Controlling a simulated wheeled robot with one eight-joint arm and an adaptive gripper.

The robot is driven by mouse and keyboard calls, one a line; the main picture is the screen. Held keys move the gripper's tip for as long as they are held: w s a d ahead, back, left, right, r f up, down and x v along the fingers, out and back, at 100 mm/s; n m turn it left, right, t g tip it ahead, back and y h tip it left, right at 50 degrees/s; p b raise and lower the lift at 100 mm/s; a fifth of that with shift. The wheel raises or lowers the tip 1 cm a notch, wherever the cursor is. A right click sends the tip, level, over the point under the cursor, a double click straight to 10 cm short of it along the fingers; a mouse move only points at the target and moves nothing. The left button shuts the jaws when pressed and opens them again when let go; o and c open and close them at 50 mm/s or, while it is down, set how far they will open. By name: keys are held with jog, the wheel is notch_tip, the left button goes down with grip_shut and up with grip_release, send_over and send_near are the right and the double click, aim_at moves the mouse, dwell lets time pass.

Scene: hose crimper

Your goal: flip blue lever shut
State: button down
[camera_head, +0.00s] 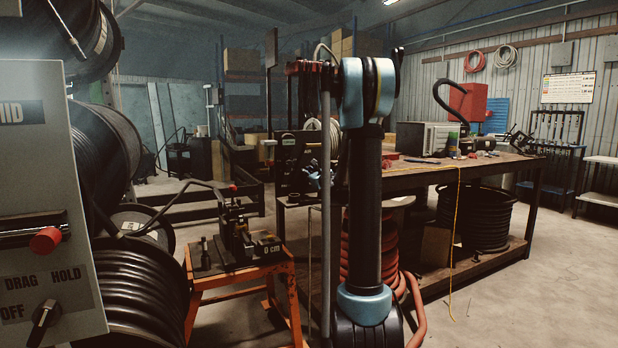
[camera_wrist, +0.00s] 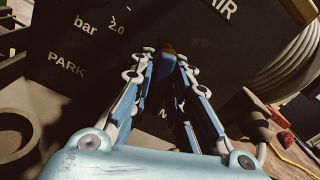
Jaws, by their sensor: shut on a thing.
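My gripper (camera_wrist: 168,58) is in front of a dark control panel (camera_wrist: 100,90) marked "bar", "2.0", "PARK" and "AIR". Its two fingers converge and are shut on a small, shadowed piece (camera_wrist: 168,47). I take this piece to be the blue lever, but its blue colour does not show clearly and the fingers hide most of it. I cannot tell the lever's angle. In the head view, the panel (camera_head: 287,178) stands left of my arm, and my gripper (camera_head: 314,178) is small against it.
A long workbench (camera_head: 430,180) with a grey box (camera_head: 425,138) stands to the right. An orange stand (camera_head: 235,266) bears a dark crimping tool (camera_head: 240,235) on the left. A grey switch box (camera_head: 50,150) and hose reels (camera_head: 135,275) fill the left edge. The right floor is open.

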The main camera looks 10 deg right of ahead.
jog(key=shift+n, duration=0.3)
jog(key=n, duration=0.3)
jog(key=shift+d+r, duration=0.15)
jog(key=shift+d, duration=0.1)
jog(key=n, duration=0.3)
jog(key=shift+w+d+r+n, duration=0.1)
jog(key=shift+d+r+n, duration=0.15)
jog(key=shift+n, duration=0.05)
jog(key=n, duration=0.3)
jog(key=shift+d+r, duration=0.1)
jog(key=shift+r, duration=0.2)
jog(key=shift+r+n, duration=0.25)
jog(key=shift+n, duration=1.55)
jog(key=c, duration=1.6)
grip_release()
